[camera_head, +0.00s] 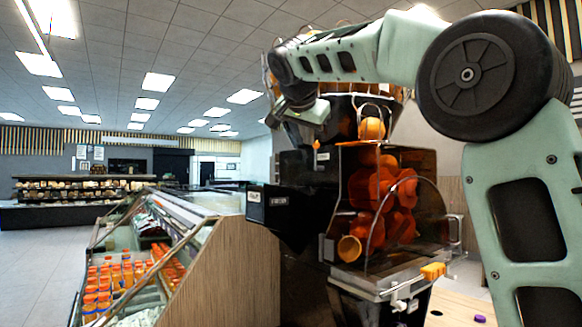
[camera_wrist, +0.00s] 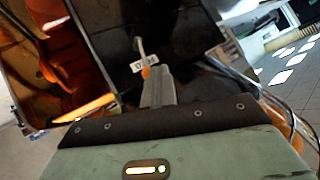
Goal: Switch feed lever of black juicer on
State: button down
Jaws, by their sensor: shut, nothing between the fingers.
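The black juicer (camera_head: 300,190) stands in the middle of the head view, with orange-red rollers behind a clear cover. Its dark front panel (camera_wrist: 110,40) fills the upper middle of the wrist view. On that panel is a small lever (camera_wrist: 140,46) with a white label (camera_wrist: 143,63) and an orange end (camera_wrist: 146,72). My gripper (camera_wrist: 160,72) is shut and empty, its tips right beside the orange end. Whether they touch it I cannot tell. In the head view my arm reaches over the juicer's top, and the fingertips are hard to make out.
A slanted refrigerated case (camera_head: 215,240) with bottles of juice (camera_head: 110,280) stands left of the juicer. Open floor (camera_head: 40,260) lies far left.

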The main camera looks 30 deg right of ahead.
jog(key=shift+p, duration=0.65)
jog(key=shift+r+p, duration=0.65)
jog(key=shift+r, duration=0.15)
